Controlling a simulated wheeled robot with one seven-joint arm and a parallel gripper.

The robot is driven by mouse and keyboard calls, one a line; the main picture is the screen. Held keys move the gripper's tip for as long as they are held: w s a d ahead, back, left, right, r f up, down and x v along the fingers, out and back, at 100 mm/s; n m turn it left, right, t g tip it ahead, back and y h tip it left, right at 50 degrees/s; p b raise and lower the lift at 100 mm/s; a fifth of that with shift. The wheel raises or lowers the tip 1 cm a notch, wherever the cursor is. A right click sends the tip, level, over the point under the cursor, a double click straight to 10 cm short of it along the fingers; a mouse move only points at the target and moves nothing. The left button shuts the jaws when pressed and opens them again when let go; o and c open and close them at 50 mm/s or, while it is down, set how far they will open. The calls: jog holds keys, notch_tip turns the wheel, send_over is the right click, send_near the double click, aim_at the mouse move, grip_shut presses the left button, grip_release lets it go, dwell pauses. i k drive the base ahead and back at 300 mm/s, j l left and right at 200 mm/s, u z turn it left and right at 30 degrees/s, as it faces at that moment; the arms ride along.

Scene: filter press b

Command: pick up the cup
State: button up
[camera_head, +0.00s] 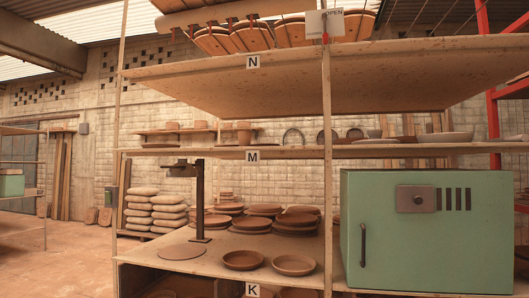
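Several small terracotta vessels stand high behind the middle shelf edge marked M. The tallest is a cup-shaped pot (244,134), upright near the middle of the rack; its base meets the line of the M shelf. Smaller cup-like pots (172,126) stand to its left on a wall ledge. I cannot tell which of these is the cup. My gripper is not in view, and nothing is seen touching these vessels.
A wooden rack post (327,150) stands in front. Bare floor (60,260) lies at left.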

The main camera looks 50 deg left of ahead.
aim_at(245, 137)
jog(key=k+j+u, duration=0.1)
jog(key=u, duration=0.35)
jog(key=k+j+u, duration=0.1)
jog(key=u, duration=0.4)
jog(key=l+u, duration=0.1)
jog(key=u, duration=0.4)
jog(key=l+u, duration=0.15)
jog(key=u, duration=0.35)
jog(key=i+l+u, duration=0.1)
jog(key=u, duration=0.4)
